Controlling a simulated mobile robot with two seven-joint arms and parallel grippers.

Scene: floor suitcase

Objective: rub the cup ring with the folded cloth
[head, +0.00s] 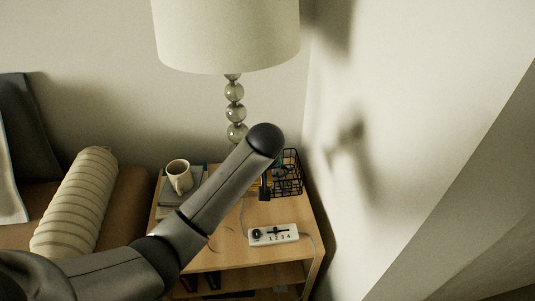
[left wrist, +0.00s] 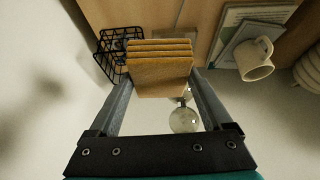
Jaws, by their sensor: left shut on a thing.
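In the left wrist view, the folded cloth (left wrist: 162,75) is a tan-orange stack of layers. My left gripper (left wrist: 158,84) is shut on it, with a finger on each side. In the head view my left arm reaches over the wooden nightstand (head: 210,258) from the lower left. It hides most of the gripper and the cloth there. A faint curved mark, perhaps the cup ring (head: 229,251), shows on the bare wood beside my arm, partly hidden by it. The cloth appears held above the nightstand, apart from this mark. My right gripper is in neither view.
A cream mug (head: 180,177) stands on books (head: 172,212) at the nightstand's left. A black wire basket (head: 291,174) is at the back right, and a lamp (head: 235,92) behind. A wall closes the right side.

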